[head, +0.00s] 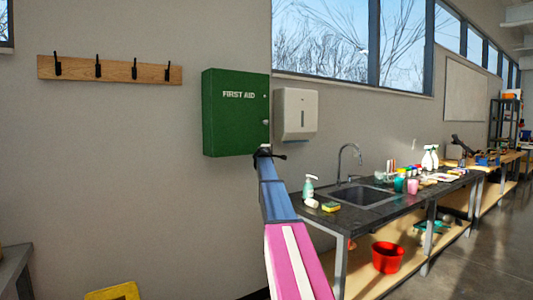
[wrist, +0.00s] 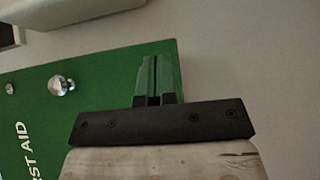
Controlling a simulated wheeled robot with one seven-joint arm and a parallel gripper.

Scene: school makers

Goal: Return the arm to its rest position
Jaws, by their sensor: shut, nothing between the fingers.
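My arm reaches forward from the bottom middle of the head view, with pink and blue links. My gripper (wrist: 155,80) shows in the wrist view with its two fingers shut together and nothing between them. It is in front of the green first aid cabinet (head: 235,112), near its lower right edge. The cabinet hangs on the wall with its door closed. A round silver knob (wrist: 61,85) on the door is left of the fingers in the wrist view. I cannot tell whether the fingertips touch the cabinet.
A white dispenser (head: 296,114) hangs right of the cabinet. Below stands a counter with a sink (head: 362,196), soap bottle (head: 308,188) and cups. A red bucket (head: 387,257) sits on its shelf. A hook rail (head: 110,70) is at left. Open floor lies at right.

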